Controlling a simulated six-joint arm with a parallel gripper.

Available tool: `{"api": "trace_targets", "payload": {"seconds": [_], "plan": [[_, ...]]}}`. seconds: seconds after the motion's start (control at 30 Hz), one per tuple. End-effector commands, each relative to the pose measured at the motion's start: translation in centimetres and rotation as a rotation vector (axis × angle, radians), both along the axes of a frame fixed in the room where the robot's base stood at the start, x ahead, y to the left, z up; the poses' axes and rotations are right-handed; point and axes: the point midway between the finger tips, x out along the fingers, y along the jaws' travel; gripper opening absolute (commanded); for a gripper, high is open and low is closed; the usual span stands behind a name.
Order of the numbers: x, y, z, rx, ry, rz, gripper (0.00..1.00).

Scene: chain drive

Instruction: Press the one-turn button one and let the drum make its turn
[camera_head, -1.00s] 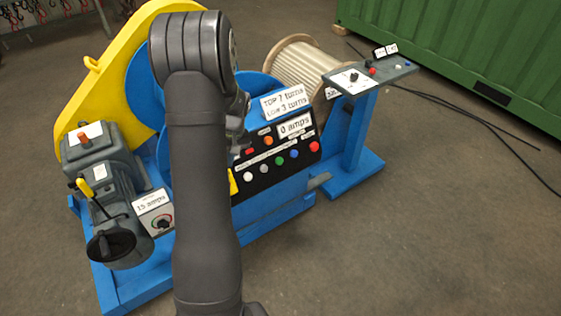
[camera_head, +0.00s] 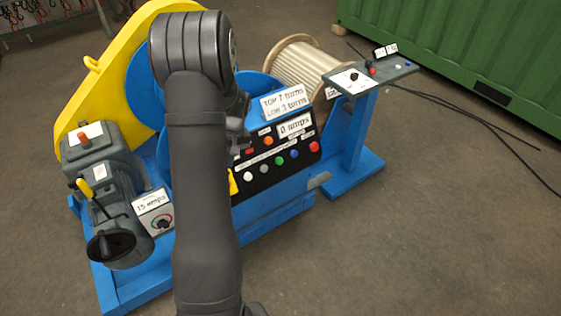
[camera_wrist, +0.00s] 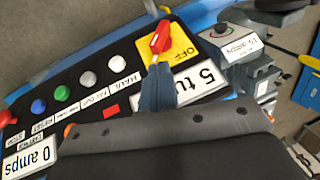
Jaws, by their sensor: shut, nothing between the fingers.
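The black control panel (camera_head: 262,172) on the blue winch frame carries a row of white, grey, green, blue and red buttons. The green button (camera_wrist: 61,93) stands mid-row and also shows in the head view (camera_head: 280,160); its small label is too blurred for me to read surely. My gripper (camera_wrist: 157,70) is shut and empty, its tips over the panel beside the red knob (camera_wrist: 160,40) on a yellow OFF plate. I cannot tell whether they touch it. In the head view my arm hides most of the gripper and the drum.
A yellow guard (camera_head: 100,80) and a grey motor (camera_head: 100,165) stand at the left. A rope reel (camera_head: 300,70) and a blue pedestal with a small control box (camera_head: 370,75) stand at the right. Black cables lie on the floor. A green container (camera_head: 460,50) is behind.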

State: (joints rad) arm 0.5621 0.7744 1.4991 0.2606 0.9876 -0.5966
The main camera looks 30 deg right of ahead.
Motion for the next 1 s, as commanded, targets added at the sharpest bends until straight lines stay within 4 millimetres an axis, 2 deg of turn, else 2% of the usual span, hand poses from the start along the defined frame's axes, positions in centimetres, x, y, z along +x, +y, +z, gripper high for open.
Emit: {"api": "trace_targets", "payload": {"seconds": [0.17,0.27,0.5,0.6,0.7,0.83,1.0], "plan": [[-0.3,-1.1,-0.5,-0.006,-0.014,-0.033,0.0],[-1.0,-3.5,-1.4,-0.018,-0.042,-0.102,0.0],[-4.6,-12.3,-4.7,-0.091,-0.143,-0.369,0.0],[-6.5,-15.6,-5.8,-0.127,-0.175,-0.471,0.0],[-8.2,-18.0,-6.6,-0.159,-0.197,-0.55,0.0],[-9.6,-19.9,-7.2,-0.185,-0.213,-0.611,0.0],[-10.2,-20.6,-7.4,-0.197,-0.22,-0.637,0.0]]}}
